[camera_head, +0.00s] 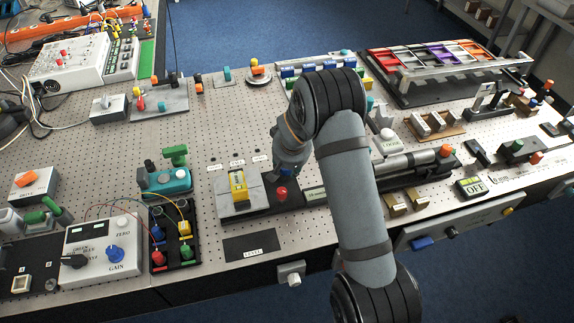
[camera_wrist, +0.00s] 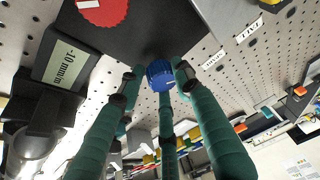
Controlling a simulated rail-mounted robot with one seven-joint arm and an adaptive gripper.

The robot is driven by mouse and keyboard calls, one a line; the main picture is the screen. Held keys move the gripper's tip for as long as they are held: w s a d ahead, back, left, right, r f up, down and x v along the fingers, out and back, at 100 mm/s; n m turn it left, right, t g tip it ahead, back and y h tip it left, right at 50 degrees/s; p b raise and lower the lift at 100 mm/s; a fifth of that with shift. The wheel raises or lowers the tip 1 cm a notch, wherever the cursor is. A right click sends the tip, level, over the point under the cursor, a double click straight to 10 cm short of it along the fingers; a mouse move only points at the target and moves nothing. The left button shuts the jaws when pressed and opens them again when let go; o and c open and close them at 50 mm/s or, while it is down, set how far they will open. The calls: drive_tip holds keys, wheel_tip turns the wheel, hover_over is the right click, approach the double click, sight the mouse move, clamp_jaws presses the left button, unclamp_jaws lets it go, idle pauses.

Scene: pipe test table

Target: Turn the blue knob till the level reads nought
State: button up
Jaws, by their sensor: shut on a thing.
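The blue knob (camera_wrist: 160,75) stands on a black base plate in the wrist view. The green fingers of my gripper (camera_wrist: 157,84) close around it, with fingertips on either side and one finger below. A display (camera_wrist: 62,62) beside it reads -10 mm/m. In the head view, this display (camera_head: 316,195) sits on the dark base, too small to read surely. A yellow level (camera_head: 239,186) lies on a grey block left of my gripper. In the head view my wrist hides most of the fingers and the knob.
A red knob (camera_head: 282,192) stands on the same base, close to my gripper; its red disc (camera_wrist: 103,8) shows in the wrist view. A white box with a blue gain knob (camera_head: 113,253) stands at the front left. Perforated table (camera_head: 225,125) is clear behind the level.

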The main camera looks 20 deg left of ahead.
drive_tip(key=shift+w+a+r+n, duration=0.15)
drive_tip(key=shift+a+r+n, duration=0.15)
drive_tip(key=shift+n, duration=0.1)
drive_tip(key=o, duration=1.1)
drive_tip(key=shift+f, duration=0.15)
drive_tip(key=shift+c, duration=0.2)
drive_tip(key=shift+d, duration=0.15)
drive_tip(key=v, duration=1.2)
drive_tip(key=shift+d+f, duration=0.1)
